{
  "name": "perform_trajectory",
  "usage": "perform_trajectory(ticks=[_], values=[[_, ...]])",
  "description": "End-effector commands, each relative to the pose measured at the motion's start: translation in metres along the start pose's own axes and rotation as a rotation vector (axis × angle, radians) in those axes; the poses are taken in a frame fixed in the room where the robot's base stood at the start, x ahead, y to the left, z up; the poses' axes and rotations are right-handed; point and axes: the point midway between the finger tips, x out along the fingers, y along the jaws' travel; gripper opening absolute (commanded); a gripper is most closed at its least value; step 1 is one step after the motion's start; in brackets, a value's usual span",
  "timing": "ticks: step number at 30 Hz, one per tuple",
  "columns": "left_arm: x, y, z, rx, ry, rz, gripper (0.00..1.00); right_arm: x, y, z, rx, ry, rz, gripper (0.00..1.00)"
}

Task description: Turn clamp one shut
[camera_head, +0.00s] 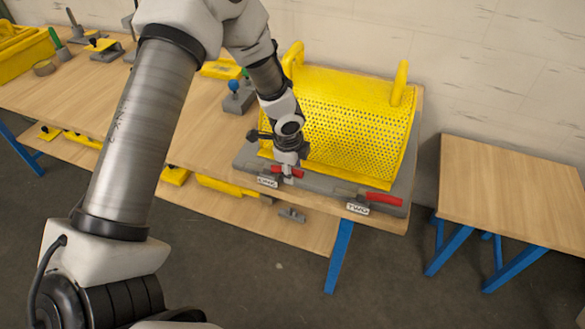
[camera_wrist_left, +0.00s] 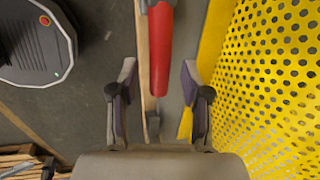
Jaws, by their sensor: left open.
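Clamp one has a red handle (camera_head: 290,172) and stands behind the label "ONE" (camera_head: 267,182) at the front edge of the grey base (camera_head: 325,187). My left gripper (camera_head: 287,160) is just over this clamp, pointing down. In the left wrist view the red handle (camera_wrist_left: 160,50) runs down from the top edge, and its lower end lies between the two spread fingers of my left gripper (camera_wrist_left: 158,90). The fingers stand apart from the handle on both sides. In the head view the gripper hides part of the clamp. My right gripper is not in view.
A yellow perforated guard (camera_head: 345,120) stands right behind the clamp. A second clamp with a red handle (camera_head: 383,199) is to the right, by the label "TWO" (camera_head: 357,209). A blue-knobbed block (camera_head: 237,98) stands left. A separate wooden table (camera_head: 510,190) is empty.

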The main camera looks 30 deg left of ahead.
Motion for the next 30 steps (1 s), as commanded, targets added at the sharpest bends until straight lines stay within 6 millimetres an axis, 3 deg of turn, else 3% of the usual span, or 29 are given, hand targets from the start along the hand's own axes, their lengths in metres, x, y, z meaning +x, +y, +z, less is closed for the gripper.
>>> perform_trajectory(ticks=[5, 9, 22, 30], values=[[0.0, 0.0, 0.0, 0.0, 0.0, -0.001, 0.47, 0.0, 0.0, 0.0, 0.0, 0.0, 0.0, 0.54], [0.0, 0.0, 0.0, 0.0, 0.0, 0.0, 0.01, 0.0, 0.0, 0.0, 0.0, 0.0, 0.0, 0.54], [-0.001, 0.002, 0.0, 0.025, 0.006, 0.0, 0.0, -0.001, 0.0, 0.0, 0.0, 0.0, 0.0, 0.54], [-0.003, 0.011, 0.002, 0.15, 0.03, 0.001, 0.0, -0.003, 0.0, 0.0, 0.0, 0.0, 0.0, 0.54]])
